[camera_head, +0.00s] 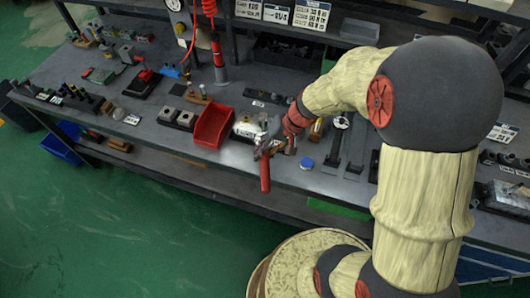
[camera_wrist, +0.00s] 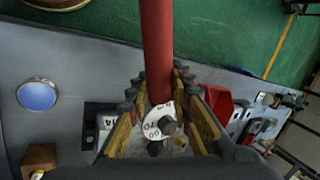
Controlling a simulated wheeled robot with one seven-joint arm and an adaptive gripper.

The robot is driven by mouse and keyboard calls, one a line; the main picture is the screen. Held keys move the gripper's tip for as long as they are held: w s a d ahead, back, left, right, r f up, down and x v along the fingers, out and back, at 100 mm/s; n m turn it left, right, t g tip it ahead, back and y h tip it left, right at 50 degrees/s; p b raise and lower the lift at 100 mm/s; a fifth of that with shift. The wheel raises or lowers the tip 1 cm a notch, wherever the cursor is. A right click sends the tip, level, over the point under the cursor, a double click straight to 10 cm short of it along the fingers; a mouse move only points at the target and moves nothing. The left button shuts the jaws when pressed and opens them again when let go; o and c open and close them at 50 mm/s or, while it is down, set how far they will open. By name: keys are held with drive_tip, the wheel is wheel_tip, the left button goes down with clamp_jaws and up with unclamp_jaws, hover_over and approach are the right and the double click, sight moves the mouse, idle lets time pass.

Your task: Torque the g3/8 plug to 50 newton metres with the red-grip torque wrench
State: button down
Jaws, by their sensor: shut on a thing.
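The red-grip torque wrench shows its red grip (camera_head: 265,174) hanging out past the front edge of the bench in the head view. In the wrist view the red grip (camera_wrist: 157,45) runs up from between my fingers. A white numbered dial (camera_wrist: 151,124) with a dark knob sits at its base. My gripper (camera_head: 274,146) is shut on the wrench, with toothed fingers on both sides in the wrist view (camera_wrist: 161,100). A pale metallic block (camera_head: 246,128) lies just left of my gripper. The g3/8 plug and the wrench's working end cannot be made out.
A red open bin (camera_head: 213,126) stands left of the pale block. A blue round cap (camera_head: 307,163) lies right of the wrench, also in the wrist view (camera_wrist: 36,95). Several dark blocks and fittings fill the bench's left. A red tool (camera_head: 218,55) hangs behind.

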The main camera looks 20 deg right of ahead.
drive_tip(key=shift+w+a, duration=0.1)
drive_tip(key=shift+w+a+m+t, duration=0.2)
drive_tip(key=shift+a+m, duration=0.25)
drive_tip(key=shift+a, duration=0.1)
drive_tip(key=shift+w+a+m+t, duration=0.2)
drive_tip(key=shift+a+m, duration=0.25)
drive_tip(key=shift+a, duration=0.05)
drive_tip(key=shift+w+a+r+m+t+h, duration=0.1)
drive_tip(key=shift+w+a+m+t+h, duration=0.15)
drive_tip(key=shift+a+m, duration=0.25)
drive_tip(key=shift+w+a+m+t+h, duration=0.15)
drive_tip(key=shift+w+a+m, duration=0.25)
drive_tip(key=shift+a, duration=0.2)
drive_tip(key=shift+w+a+m+t+h+p, duration=0.3)
drive_tip(key=shift+w+a+m+t, duration=0.1)
drive_tip(key=shift+w+a+m, duration=0.45)
